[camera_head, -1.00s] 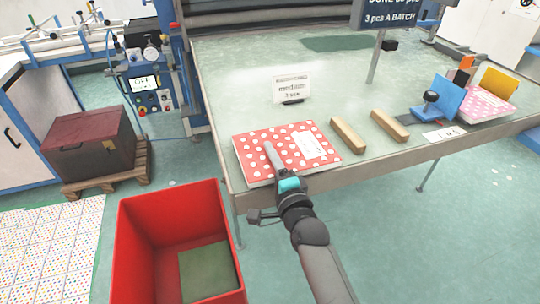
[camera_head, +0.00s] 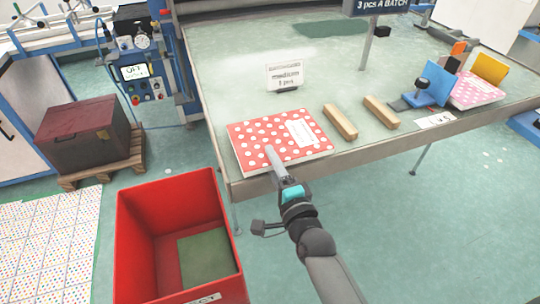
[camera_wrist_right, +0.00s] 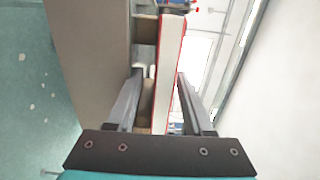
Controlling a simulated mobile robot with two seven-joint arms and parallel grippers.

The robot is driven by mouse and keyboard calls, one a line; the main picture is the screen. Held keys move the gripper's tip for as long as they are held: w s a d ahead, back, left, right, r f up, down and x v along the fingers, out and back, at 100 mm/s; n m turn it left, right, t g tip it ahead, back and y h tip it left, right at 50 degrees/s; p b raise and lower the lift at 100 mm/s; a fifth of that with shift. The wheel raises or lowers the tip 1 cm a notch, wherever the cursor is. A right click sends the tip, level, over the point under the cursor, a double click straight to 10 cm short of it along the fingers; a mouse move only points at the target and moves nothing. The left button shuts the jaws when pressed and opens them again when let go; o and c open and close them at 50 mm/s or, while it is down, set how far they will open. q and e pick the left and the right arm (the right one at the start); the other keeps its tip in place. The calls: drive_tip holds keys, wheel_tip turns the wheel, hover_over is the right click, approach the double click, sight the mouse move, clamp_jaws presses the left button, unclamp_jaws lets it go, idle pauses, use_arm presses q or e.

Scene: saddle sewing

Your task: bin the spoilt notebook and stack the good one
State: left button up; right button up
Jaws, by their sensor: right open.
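A red notebook with white dots and a white label (camera_head: 252,135) lies at the table's front left edge. My right gripper (camera_head: 269,150) reaches over its front edge, with one finger seen above the cover. In the right wrist view the gripper (camera_wrist_right: 157,75) is open, with the edge-on notebook (camera_wrist_right: 168,70) between its fingers and a gap on the left side. A second, pink dotted notebook (camera_head: 474,90) lies at the table's right by a blue upright plate (camera_head: 433,84). A red bin (camera_head: 135,240) stands on the floor; a flat dark green piece (camera_head: 207,258) is inside. My left gripper is out of view.
Two wooden bars (camera_head: 340,121) and (camera_head: 381,112) lie right of the red notebook. A small sign (camera_head: 285,75) stands behind it. A brown box (camera_head: 82,132) on a pallet is at left. The table's middle is clear.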

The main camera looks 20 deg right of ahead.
drive_tip(key=shift+s+p, duration=0.65)
drive_tip(key=shift+s, duration=1.65)
